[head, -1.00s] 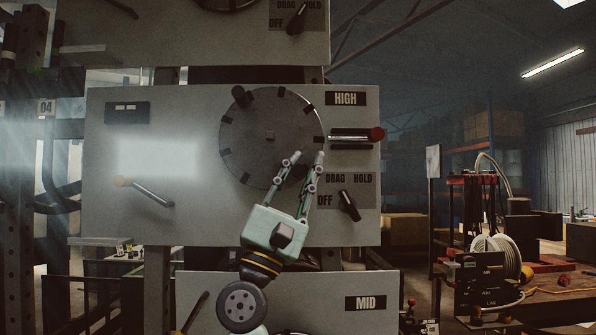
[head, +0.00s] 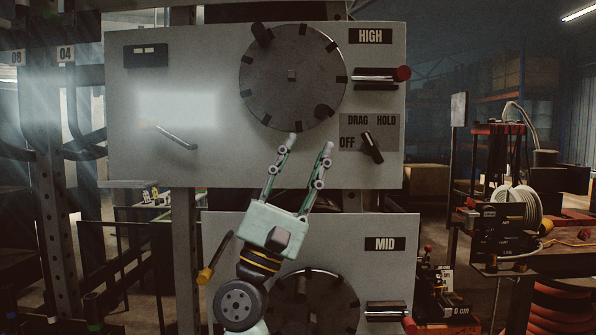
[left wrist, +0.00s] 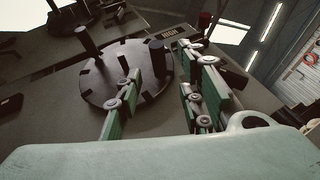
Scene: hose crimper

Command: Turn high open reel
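The HIGH reel (head: 291,85) is a dark grey notched disc on the upper panel. One dark peg (head: 262,36) stands at its upper left and another peg (head: 322,111) at its lower right. My left gripper (head: 310,143) is open and empty, its fingertips just below the reel's lower rim in the head view. In the left wrist view, the reel (left wrist: 122,75) lies beyond the spread fingers (left wrist: 165,70), with a peg (left wrist: 158,60) showing between them. I cannot tell whether a finger touches the disc. My right gripper is not in view.
Right of the reel are a red-knobbed handle (head: 380,74) and the OFF/DRAG/HOLD switch (head: 372,147). A thin lever (head: 176,137) sits at left. The MID panel (head: 385,270) with its own reel is below. A cluttered bench (head: 545,250) stands at right.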

